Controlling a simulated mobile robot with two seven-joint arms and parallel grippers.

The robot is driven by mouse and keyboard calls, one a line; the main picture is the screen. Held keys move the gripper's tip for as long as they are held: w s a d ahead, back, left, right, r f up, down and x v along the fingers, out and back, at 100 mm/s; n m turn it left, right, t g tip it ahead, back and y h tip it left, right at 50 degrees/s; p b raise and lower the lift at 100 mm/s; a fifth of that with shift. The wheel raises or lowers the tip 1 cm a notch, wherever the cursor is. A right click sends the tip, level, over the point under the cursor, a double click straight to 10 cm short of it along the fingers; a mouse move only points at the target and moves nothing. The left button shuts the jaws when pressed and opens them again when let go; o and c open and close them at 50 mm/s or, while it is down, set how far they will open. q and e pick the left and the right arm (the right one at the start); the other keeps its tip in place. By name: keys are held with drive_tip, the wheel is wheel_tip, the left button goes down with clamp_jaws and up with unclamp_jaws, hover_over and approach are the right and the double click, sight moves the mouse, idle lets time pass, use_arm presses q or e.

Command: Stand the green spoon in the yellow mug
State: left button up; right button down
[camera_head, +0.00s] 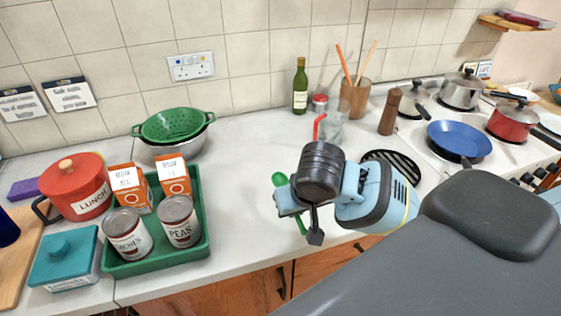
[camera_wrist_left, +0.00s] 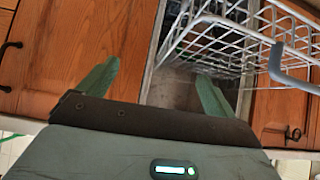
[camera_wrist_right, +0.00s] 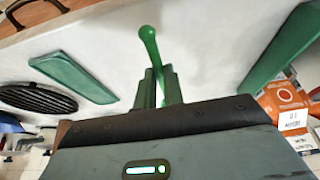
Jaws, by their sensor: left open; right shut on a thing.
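The green spoon (camera_head: 280,180) is in my right gripper, over the worktop near its front edge. In the right wrist view the spoon (camera_wrist_right: 149,42) sticks out past the closed fingertips (camera_wrist_right: 158,80), with its rounded end away from me. In the head view my right gripper (camera_head: 290,199) is partly hidden by its own wrist. My left gripper (camera_wrist_left: 157,72) shows only in its wrist view, open and empty, facing cupboard fronts and a wire rack. I see no yellow mug in any view; my right arm covers part of the worktop.
A green tray (camera_head: 207,235) with cartons and cans stands left of my right gripper. A black trivet (camera_head: 398,160) lies behind my right arm. A clear glass with a red straw (camera_head: 332,128) stands farther back. A white wire rack (camera_wrist_left: 235,40) is below.

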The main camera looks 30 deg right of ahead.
sight(279, 177)
drive_tip(key=shift+s+d, duration=0.2)
drive_tip(key=shift+s, duration=0.15)
drive_tip(key=w+d, duration=0.1)
drive_tip(key=w, duration=0.4)
drive_tip(key=w+d+f, duration=0.1)
drive_tip(key=w, duration=0.4)
drive_tip(key=w+d, duration=0.2)
drive_tip(key=w, duration=0.3)
drive_tip(key=shift+w+d+f, duration=0.1)
drive_tip(key=shift+w+f, duration=0.2)
drive_tip(key=shift+f, duration=1.8)
drive_tip(key=shift+f, duration=0.1)
drive_tip(key=c, duration=1.5)
unclamp_jaws()
drive_tip(key=v, duration=1.2)
drive_tip(key=shift+o, duration=0.5)
